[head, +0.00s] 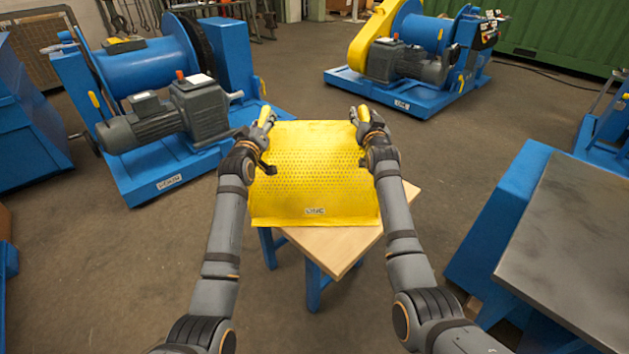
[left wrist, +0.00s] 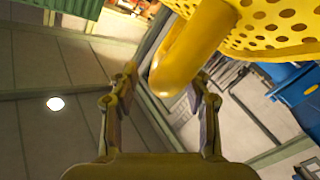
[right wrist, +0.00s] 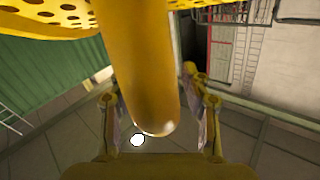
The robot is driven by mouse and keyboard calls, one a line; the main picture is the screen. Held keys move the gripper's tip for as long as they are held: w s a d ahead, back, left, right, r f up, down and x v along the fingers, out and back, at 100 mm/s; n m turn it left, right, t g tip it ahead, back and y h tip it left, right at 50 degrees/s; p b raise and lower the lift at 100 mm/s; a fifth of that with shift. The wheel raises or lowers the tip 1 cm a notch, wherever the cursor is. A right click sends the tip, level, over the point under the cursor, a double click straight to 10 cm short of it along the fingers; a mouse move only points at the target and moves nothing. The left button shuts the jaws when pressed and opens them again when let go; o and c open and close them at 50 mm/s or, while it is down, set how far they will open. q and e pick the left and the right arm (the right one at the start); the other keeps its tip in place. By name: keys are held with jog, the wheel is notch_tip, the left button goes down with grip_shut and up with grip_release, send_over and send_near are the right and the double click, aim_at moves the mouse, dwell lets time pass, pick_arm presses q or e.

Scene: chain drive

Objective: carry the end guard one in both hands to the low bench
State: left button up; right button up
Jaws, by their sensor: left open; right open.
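The end guard one (head: 313,175) is a yellow perforated sheet with a label on its near edge. It lies over the wooden top of the low bench (head: 345,250); whether it bears fully on it is hidden. A rounded yellow handle stands at each far corner: the left handle (left wrist: 187,62) and the right handle (right wrist: 140,75). My left gripper (head: 266,119) is open, its fingers on either side of the left handle's end. My right gripper (head: 364,116) is open around the right handle's end. Neither shows its fingers closed on a handle.
A blue winch with a grey motor (head: 185,110) stands at left. Another blue machine with a yellow cover (head: 372,45) stands at the back right. A blue bench with a dark top (head: 575,250) is at right. Open floor (head: 460,150) lies between them.

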jog(key=s, duration=0.7)
jog(key=shift+s+d, duration=0.15)
jog(key=shift+s, duration=0.15)
pick_arm(q)
jog(key=s, duration=0.8)
jog(key=shift+a, duration=0.45)
